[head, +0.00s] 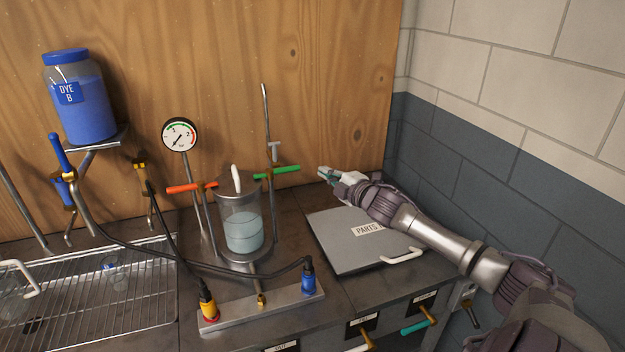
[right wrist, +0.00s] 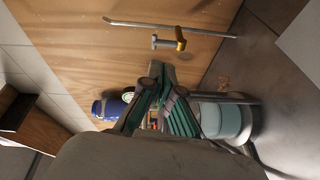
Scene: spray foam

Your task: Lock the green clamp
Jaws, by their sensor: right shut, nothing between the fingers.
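My right gripper (head: 325,174) is shut and empty. It is to the right of the clamp's outer end, with a small gap in the picture. In the right wrist view its teal fingers (right wrist: 161,72) are close together, and I cannot tell the clamp apart from them. The vessel (right wrist: 221,121) shows there beside the fingers. My left gripper is not in view.
An orange clamp (head: 191,187) is on the vessel's left side. A pressure gauge (head: 180,135) stands behind. A grey parts lid (head: 340,250) lies below my right arm. Black hoses run to a metal block (head: 264,304). A blue dye bottle (head: 78,97) stands at left.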

